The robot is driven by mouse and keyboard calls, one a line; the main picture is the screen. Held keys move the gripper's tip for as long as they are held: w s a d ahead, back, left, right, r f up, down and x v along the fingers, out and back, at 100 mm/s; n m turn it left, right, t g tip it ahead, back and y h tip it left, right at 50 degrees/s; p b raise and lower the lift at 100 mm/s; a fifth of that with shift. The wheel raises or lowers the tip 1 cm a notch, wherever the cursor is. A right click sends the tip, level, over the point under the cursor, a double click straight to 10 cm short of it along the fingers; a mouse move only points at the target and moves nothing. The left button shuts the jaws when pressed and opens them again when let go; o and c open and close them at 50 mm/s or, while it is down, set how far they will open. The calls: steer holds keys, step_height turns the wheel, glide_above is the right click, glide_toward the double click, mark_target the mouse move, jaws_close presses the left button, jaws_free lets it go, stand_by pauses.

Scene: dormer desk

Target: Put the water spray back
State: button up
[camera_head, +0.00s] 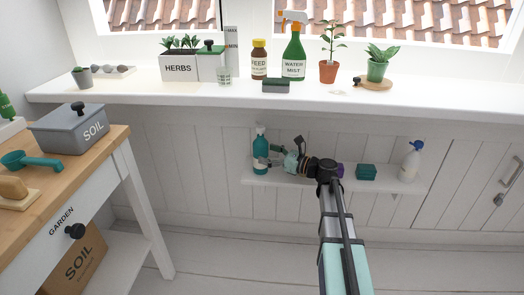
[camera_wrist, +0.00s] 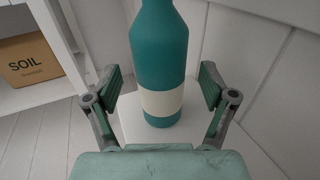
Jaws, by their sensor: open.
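A green spray bottle labelled WATER MIST (camera_head: 293,58), with an orange and white trigger head, stands upright on the white windowsill. A teal bottle (camera_head: 260,152) with a pale label band stands upright at the left end of the low white shelf. My gripper (camera_head: 271,157) is at this low shelf, just right of the teal bottle. In the wrist view my gripper (camera_wrist: 160,78) is open, with one finger to each side of the teal bottle (camera_wrist: 160,48) and gaps on both sides. The bottle's top is out of the wrist view.
The low shelf (camera_head: 313,180) also holds a teal block (camera_head: 366,172) and a white bottle with a blue top (camera_head: 411,161). The windowsill (camera_head: 180,92) above carries a herb box (camera_head: 180,67), a feed bottle (camera_head: 259,60) and potted plants. A wooden-topped table (camera_head: 70,172) stands at left.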

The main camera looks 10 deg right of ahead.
mark_target(267, 154)
steer(key=p+v, duration=0.1)
steer(key=v, duration=0.3)
steer(key=shift+s+a+n+g+h, duration=0.15)
steer(key=shift+s+n+g+h, duration=0.15)
steer(key=shift+s+n+g, duration=0.3)
steer(key=s+d+r+n+g+h, duration=0.4)
steer(key=s+d+n+h, duration=0.1)
steer(key=s+d+h, duration=0.45)
steer(key=s+d+r+n+g+h, duration=0.3)
steer(key=s+d+n+h, duration=0.2)
steer(key=s+d+h, duration=0.45)
steer(key=s+d+r+m+g+h, duration=0.1)
steer(key=s+d+r+g+h, duration=0.25)
steer(key=s+r, duration=0.5)
steer(key=s+d+r+m+g+h, duration=0.15)
steer(key=s+d+r, duration=0.25)
steer(key=s+r, duration=0.45)
steer(key=s+a+r+m+g+h, duration=0.1)
steer(key=s+r+m+g, duration=0.1)
steer(key=s, duration=0.5)
steer(key=s+a+r+m+g+h, duration=0.1)
steer(key=s+r+g, duration=0.4)
steer(key=s, duration=0.3)
steer(key=shift+s+a+r+m, duration=0.2)
steer(key=shift+r+m, duration=0.15)
steer(key=shift+r, duration=0.4)
